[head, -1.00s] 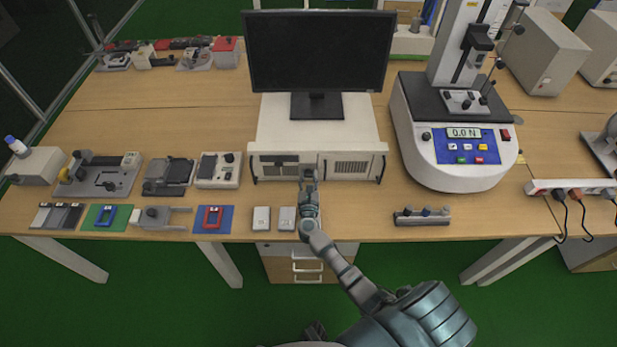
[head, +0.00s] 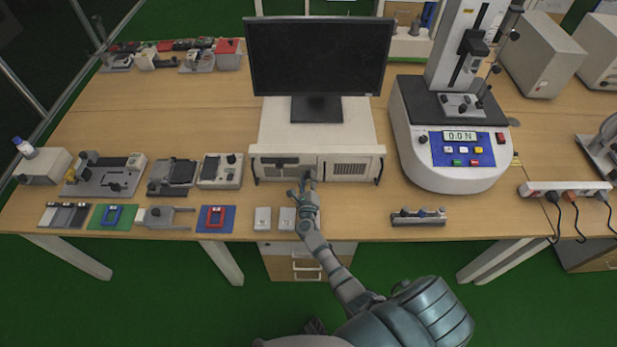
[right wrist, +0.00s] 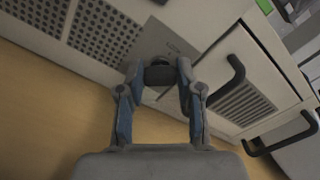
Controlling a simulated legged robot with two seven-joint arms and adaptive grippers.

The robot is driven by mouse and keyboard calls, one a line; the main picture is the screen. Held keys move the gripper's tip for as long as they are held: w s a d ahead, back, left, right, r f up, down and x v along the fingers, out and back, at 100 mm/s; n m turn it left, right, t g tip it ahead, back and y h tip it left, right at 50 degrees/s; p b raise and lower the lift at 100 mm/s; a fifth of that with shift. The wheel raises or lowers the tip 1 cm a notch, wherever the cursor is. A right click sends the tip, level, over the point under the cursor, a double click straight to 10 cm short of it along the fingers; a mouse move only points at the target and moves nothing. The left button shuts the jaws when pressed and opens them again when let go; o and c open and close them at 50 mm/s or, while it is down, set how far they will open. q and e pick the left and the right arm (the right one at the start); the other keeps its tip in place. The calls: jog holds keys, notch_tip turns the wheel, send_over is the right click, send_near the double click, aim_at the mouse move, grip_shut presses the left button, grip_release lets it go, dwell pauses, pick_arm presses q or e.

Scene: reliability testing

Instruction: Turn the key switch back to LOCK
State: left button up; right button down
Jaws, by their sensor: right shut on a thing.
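The key switch (right wrist: 158,71) shows in the right wrist view as a small dark round piece on a grey plate on the front of a light computer case. Lettering on the plate is too blurred to read, so I cannot tell which position the switch points to. My right gripper (right wrist: 158,79) is shut on the key switch, with one blue-grey finger on each side. In the head view my right gripper (head: 307,181) is at the lower middle of the case front and hides the switch. My left gripper is not in view.
The computer case (head: 275,130) carries a black monitor (head: 318,55). Two small white boxes (head: 262,219) lie before it, one close to my right arm. A force tester (head: 462,180) stands to the right. Fixtures (head: 110,178) fill the left side. Black handles (right wrist: 231,78) stick out from the case.

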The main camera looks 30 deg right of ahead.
jog(key=n+p, duration=0.1)
jog(key=n, duration=0.2)
jog(key=shift+a+n, duration=0.15)
jog(key=shift+n, duration=0.25)
jog(key=n, duration=0.1)
jog(key=n+p, duration=0.1)
jog(key=n, duration=0.1)
jog(key=n+p, duration=0.1)
jog(key=shift+f+n, duration=0.25)
jog(key=shift+n, duration=0.15)
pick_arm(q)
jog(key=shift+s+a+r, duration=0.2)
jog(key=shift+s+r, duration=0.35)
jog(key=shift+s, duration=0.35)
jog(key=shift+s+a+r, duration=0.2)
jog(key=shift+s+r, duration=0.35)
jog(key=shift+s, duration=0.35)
pick_arm(e)
jog(key=shift+f+n, duration=0.1)
jog(key=shift+n, duration=0.7)
jog(key=shift+a+f, duration=0.1)
jog(key=c, duration=0.8)
grip_release()
jog(key=shift+o, duration=0.2)
jog(key=shift+w, duration=0.1)
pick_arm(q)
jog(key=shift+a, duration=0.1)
